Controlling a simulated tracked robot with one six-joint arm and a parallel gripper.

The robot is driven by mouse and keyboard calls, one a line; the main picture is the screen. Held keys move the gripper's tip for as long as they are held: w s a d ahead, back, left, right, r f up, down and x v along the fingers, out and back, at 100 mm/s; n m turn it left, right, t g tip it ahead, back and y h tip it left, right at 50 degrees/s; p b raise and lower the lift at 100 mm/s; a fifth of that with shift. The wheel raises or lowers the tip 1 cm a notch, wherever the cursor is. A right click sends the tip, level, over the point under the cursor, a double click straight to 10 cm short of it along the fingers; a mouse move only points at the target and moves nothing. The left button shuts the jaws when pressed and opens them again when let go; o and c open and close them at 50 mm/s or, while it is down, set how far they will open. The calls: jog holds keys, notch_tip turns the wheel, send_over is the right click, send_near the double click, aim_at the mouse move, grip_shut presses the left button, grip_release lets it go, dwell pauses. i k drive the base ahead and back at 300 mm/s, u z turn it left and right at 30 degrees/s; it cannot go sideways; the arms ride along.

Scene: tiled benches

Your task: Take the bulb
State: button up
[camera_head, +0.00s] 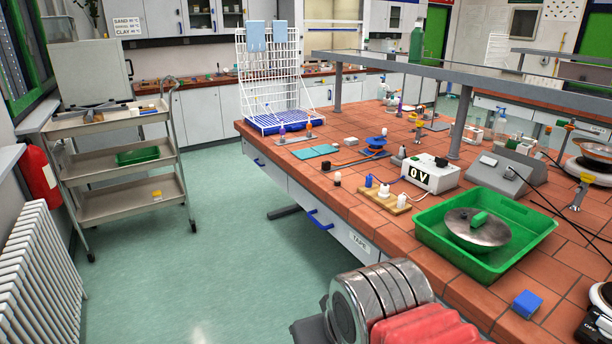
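I cannot make out a bulb for certain. On the tiled bench (372,225) a small wooden board (390,203) carries small upright white parts and a blue-topped part (369,181); they are too small to tell whether one is a bulb. Beside the board, to its right, is a white meter box (432,174) whose display reads "0 V". My gripper is not in view, so I cannot see whether it is open or shut.
A green tray (428,232) with a metal dish (477,227) stands right of the board. A blue cube (526,304) lies near it. A raised grey shelf (470,78) spans the bench. Open floor (235,245) lies left, beside a trolley (112,200) and radiator (38,270).

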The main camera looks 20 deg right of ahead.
aim_at(338, 175)
jog(key=u, duration=0.45)
jog(key=i, duration=2.1)
jog(key=z, duration=0.9)
jog(key=i, duration=0.7)
jog(key=z, duration=0.4)
